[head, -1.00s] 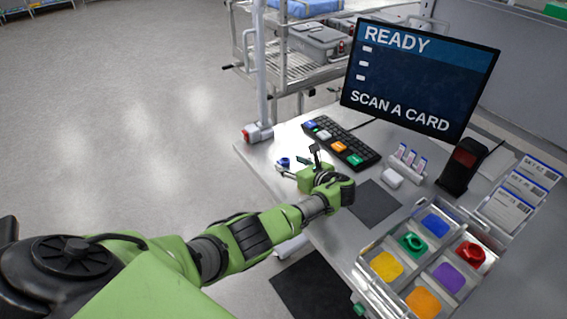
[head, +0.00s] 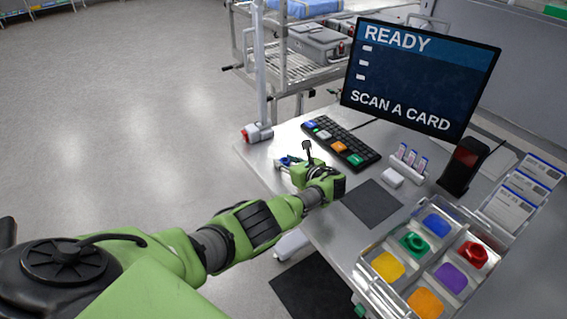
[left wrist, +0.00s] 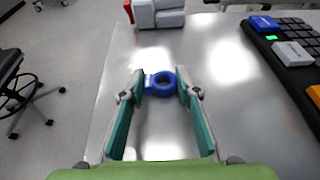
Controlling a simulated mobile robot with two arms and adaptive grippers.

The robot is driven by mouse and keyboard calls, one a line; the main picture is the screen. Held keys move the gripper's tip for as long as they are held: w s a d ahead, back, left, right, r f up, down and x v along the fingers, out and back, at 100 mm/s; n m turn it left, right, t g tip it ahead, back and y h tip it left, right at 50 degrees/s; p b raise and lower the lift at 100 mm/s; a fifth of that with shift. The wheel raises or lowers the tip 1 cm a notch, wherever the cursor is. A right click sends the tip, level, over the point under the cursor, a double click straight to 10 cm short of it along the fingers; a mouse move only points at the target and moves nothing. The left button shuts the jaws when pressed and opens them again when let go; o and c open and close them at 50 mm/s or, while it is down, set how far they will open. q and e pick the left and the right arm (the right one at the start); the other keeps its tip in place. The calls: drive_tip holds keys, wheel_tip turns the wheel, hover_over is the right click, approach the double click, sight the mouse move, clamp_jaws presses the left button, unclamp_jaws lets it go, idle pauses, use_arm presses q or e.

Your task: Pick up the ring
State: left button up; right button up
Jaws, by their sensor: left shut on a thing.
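A small blue ring with a tab (left wrist: 162,83) is between the fingertips of my left gripper (left wrist: 160,90) in the left wrist view. The fingers touch it on both sides and are shut on it, low over the bare metal bench top. In the head view my left gripper (head: 296,167) is near the bench's left edge, left of the keyboard, and the ring shows as a bit of blue, partly hidden by the gripper. I cannot tell whether the ring touches the bench. My right gripper is not in view.
A keyboard (head: 340,142) and a monitor (head: 420,80) stand behind the gripper. A dark mat (head: 371,203), a card reader (head: 463,166) and a tray (head: 372,250) with coloured compartments are to the right. Green and red rings sit in the tray.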

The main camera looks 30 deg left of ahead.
sight(286, 162)
use_arm(q)
drive_tip(key=shift+r, duration=0.5)
wheel_tip(286, 162, up, 2)
drive_tip(key=shift+r+p, duration=0.2)
drive_tip(key=shift+p, duration=0.3)
drive_tip(key=s+d+r, duration=0.3)
drive_tip(key=s+r, duration=0.6)
drive_tip(key=s, duration=0.4)
drive_tip(key=shift+s+d+r, duration=0.2)
drive_tip(key=shift+d+r, duration=0.1)
